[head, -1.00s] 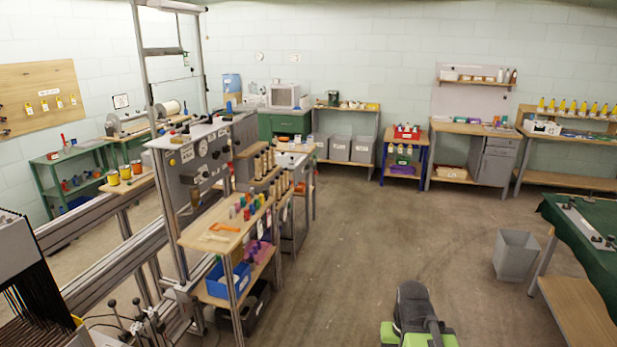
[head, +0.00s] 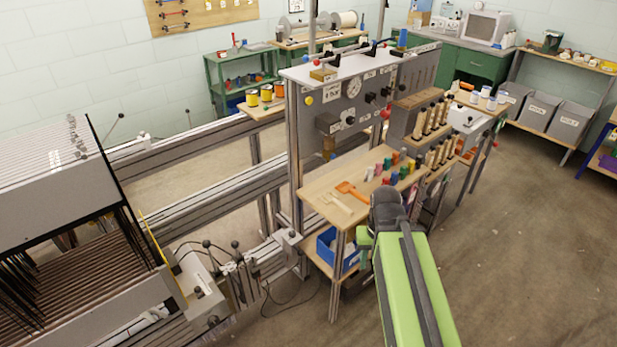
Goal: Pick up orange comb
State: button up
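The orange comb (head: 351,189) lies flat on the light wooden top of a small table (head: 318,190), next to a pale, beige comb-like tool (head: 338,204). My green arm reaches up from the bottom of the view. Its dark wrist stands in front of the table's right front corner, to the right of the comb and apart from it in the picture. The fingertips cannot be made out, and nothing held is visible.
Several coloured spools (head: 393,168) stand on the tabletop right of the comb. A blue bin (head: 334,250) sits on the shelf below. A tall grey control panel (head: 345,95) rises behind the table. A loom frame with metal rails fills the left. The floor to the right is clear.

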aim_at(344, 187)
jog(key=u, duration=0.7)
jog(key=i, duration=1.1)
jog(key=u, duration=0.55)
jog(key=k, duration=0.85)
jog(key=u, duration=0.2)
jog(key=i, duration=0.85)
jog(key=z, duration=0.05)
